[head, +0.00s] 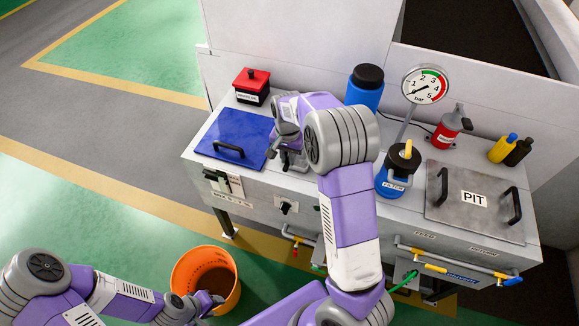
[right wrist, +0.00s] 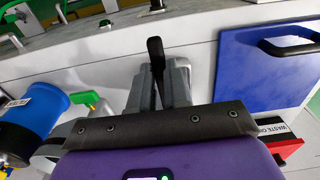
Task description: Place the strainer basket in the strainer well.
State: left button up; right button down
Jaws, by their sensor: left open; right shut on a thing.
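My right gripper (head: 290,158) is over the machine's grey top, just right of the blue lid (head: 232,138). In the right wrist view its fingers (right wrist: 158,85) are shut on a narrow dark bar (right wrist: 155,52). I cannot tell whether this bar is part of the strainer basket. No basket body or open strainer well can be made out; my right arm hides part of the top. A blue vessel labelled FILTER (head: 391,181) with a black cap and yellow handle stands right of my arm. My left gripper (head: 203,305) is open, low beside the orange bucket (head: 232,284).
A red box (head: 251,87) and blue canister (head: 363,95) stand along the back. A pressure gauge (head: 426,86), red can (head: 447,132) and small bottles (head: 503,148) are to the right. The PIT plate (head: 460,214) has two handles. Pipes and valves line the front.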

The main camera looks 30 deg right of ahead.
jog(key=shift+f+b, duration=0.5)
jog(key=shift+f, duration=2.1)
jog(key=shift+f, duration=0.15)
jog(key=c, duration=1.1)
grip_release()
notch_tip(320, 180, up, 12)
jog(key=shift+a+r+p, duration=0.1)
jog(key=shift+r+p, duration=0.05)
jog(key=shift+p, duration=1.1)
